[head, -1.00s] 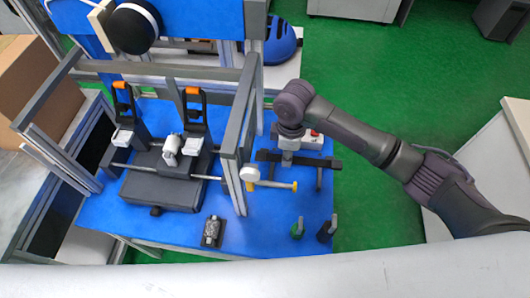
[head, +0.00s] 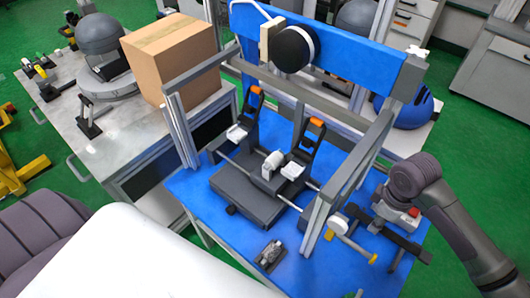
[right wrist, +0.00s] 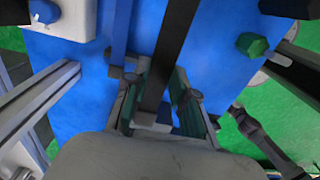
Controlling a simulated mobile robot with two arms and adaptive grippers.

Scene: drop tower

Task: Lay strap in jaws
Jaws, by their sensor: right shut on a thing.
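My right gripper (right wrist: 160,105) is low over a dark bar-like stand (head: 400,240) at the right of the blue table. In the right wrist view its fingers are closed on a long dark strip (right wrist: 175,45), which I take for the strap. Whether the strip is clear of the stand cannot be told. Two black clamps with orange tips, likely the jaws, stand on the dark fixture: the left clamp (head: 250,106) and the right clamp (head: 308,138). A small light cylinder (head: 272,161) sits between them. My left gripper is out of view.
Grey frame posts (head: 315,225) stand between the fixture and my right gripper. A yellow-handled mallet-like tool (head: 357,245) lies near the stand. A small metal part (head: 269,254) is at the table's front. A cardboard box (head: 172,58) stands at the left.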

